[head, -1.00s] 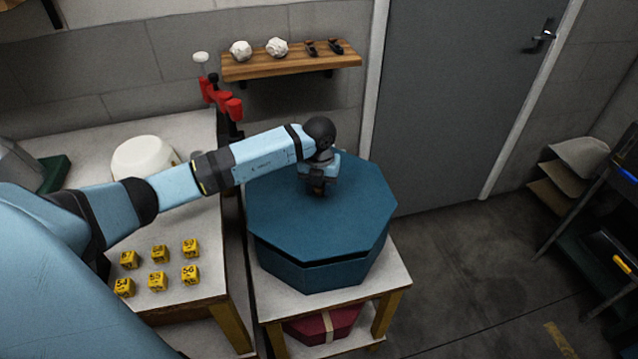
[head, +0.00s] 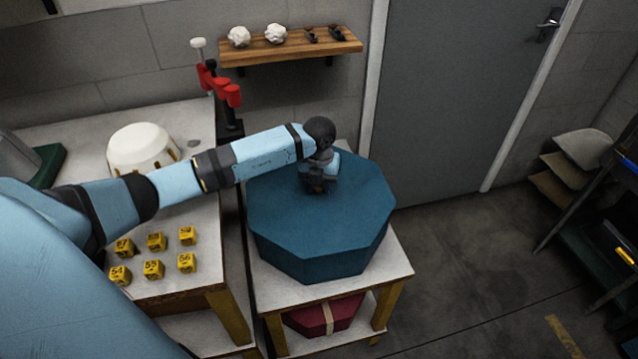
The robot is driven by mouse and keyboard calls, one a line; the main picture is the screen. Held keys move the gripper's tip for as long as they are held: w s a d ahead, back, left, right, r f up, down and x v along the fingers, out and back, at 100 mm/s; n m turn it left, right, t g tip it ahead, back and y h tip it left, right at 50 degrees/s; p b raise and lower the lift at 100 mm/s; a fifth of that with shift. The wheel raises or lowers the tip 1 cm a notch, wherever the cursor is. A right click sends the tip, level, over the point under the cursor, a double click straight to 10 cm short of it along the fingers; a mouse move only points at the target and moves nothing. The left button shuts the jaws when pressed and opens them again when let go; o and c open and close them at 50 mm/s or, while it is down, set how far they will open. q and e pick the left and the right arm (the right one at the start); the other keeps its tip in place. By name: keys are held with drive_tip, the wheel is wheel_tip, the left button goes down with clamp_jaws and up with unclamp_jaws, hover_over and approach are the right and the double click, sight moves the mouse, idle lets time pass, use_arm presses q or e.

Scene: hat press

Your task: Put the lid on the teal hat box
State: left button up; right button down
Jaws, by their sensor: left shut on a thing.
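The teal octagonal lid (head: 335,221) lies level over the teal hat box (head: 322,266) on a small white-topped stand. No dark gap shows between lid and box along the front, and their edges line up there. The back side is hidden by the lid and my arm. My left gripper (head: 318,187) points down at the middle of the lid, shut on its brass-coloured knob, which is mostly hidden by the fingers. My right gripper is not in view.
A work table (head: 205,225) at left carries a white hat form (head: 142,148) and several yellow numbered blocks (head: 154,269). A red clamp-like tool (head: 222,88) stands behind. A wall shelf (head: 290,48) is above. A crimson box (head: 323,316) sits on the stand's lower shelf.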

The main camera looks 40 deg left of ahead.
use_arm(q)
drive_tip(key=shift+f, duration=0.2)
drive_tip(key=o, duration=1.1)
wheel_tip(320, 180, up, 14)
drive_tip(key=shift+p, duration=0.55)
